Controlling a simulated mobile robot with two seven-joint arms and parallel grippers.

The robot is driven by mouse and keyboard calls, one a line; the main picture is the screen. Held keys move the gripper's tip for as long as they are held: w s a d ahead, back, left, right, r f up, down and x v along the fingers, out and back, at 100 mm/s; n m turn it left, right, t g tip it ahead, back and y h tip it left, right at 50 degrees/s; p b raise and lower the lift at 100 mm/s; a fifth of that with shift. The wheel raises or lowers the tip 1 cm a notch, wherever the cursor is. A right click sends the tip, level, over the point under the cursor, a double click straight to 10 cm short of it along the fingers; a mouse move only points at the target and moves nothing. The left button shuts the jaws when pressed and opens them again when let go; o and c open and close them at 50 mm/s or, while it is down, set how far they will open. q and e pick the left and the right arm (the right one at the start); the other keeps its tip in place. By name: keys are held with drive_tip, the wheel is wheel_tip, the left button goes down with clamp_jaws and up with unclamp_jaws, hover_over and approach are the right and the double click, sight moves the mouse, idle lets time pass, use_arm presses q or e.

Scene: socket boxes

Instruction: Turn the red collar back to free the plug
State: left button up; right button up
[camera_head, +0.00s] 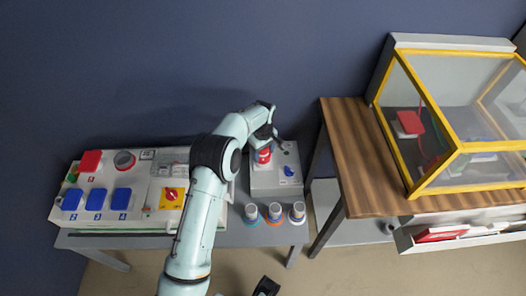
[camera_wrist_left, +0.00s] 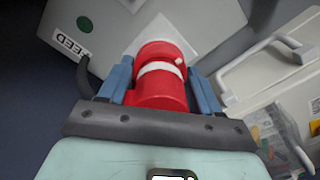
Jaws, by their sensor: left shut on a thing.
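The red collar (camera_wrist_left: 160,92) has a white band and a small pale mark, and fills the space between the blue fingers in the left wrist view. My left gripper (camera_head: 264,148) is shut on it, with one finger on each side. In the head view the red collar (camera_head: 264,156) stands on the grey socket box (camera_head: 262,183), partly covered by my gripper. The plug is not clearly distinguishable from the collar. A dark shape (camera_head: 266,287) at the bottom edge may be my right gripper; its jaws are unclear.
The box carries a blue knob (camera_head: 289,171). Several ringed plugs or caps (camera_head: 275,210) stand in front of it. A panel with blue and red covers (camera_head: 96,199) is left. A wooden table (camera_head: 347,150) with a yellow-framed case (camera_head: 445,170) is right.

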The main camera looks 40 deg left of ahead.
use_arm(q)
drive_tip(key=o, duration=1.1)
drive_tip(key=shift+c, duration=0.2)
drive_tip(key=shift+r, duration=0.15)
wheel_tip(320, 180, up, 13)
drive_tip(key=shift+r+p, duration=0.1)
drive_tip(key=shift+p, duration=0.75)
